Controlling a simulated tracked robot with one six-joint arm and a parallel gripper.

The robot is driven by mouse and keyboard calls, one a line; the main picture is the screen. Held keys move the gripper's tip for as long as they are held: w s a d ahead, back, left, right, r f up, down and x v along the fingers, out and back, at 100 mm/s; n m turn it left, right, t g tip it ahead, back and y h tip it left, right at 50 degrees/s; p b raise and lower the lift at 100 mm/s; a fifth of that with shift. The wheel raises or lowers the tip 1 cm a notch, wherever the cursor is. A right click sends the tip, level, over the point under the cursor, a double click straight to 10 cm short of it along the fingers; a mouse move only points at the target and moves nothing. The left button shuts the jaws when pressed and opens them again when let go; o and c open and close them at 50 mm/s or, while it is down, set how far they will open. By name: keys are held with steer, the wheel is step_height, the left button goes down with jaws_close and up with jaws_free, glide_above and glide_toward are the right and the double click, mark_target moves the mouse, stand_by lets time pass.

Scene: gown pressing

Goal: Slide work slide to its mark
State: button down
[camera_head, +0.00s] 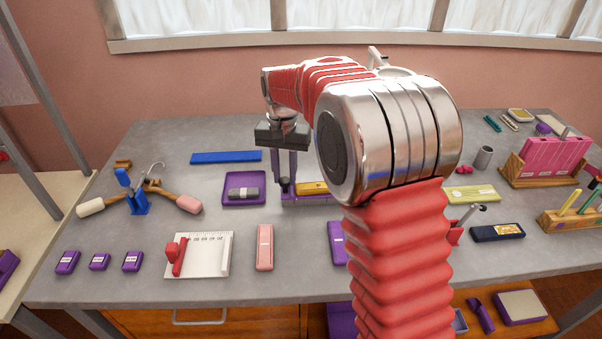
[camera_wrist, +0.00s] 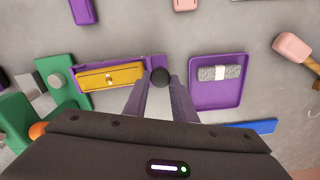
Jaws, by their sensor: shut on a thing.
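The work slide appears to be the long purple rail (camera_head: 300,200) with a yellow block (camera_head: 313,188) along it. In the wrist view the yellow block (camera_wrist: 112,76) lies in the purple channel, with small dark markings on top. A dark round knob (camera_wrist: 160,77) stands at the rail's end beside the block. My gripper (camera_head: 285,184) points down at that end, and its fingers are shut on the knob. It also shows in the wrist view (camera_wrist: 160,92). My arm hides the rail's right end in the head view. I cannot make out the mark clearly.
A purple tray (camera_head: 231,201) with a grey, white-banded piece is just left of the rail. A blue strip (camera_head: 226,157) lies behind it. A white ruled plate (camera_head: 210,256) with a red part and a pink block (camera_head: 265,247) lie in front. Bare grey table separates them.

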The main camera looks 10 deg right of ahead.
steer(key=shift+w+a, duration=0.1)
steer(key=shift+a, duration=0.55)
steer(key=c, duration=1.5)
jaws_free()
steer(key=shift+o, duration=0.2)
steer(key=shift+d+r, duration=0.1)
steer(key=shift+r, duration=0.55)
step_height(320, 180, up, 12)
steer(key=shift+r, duration=0.2)
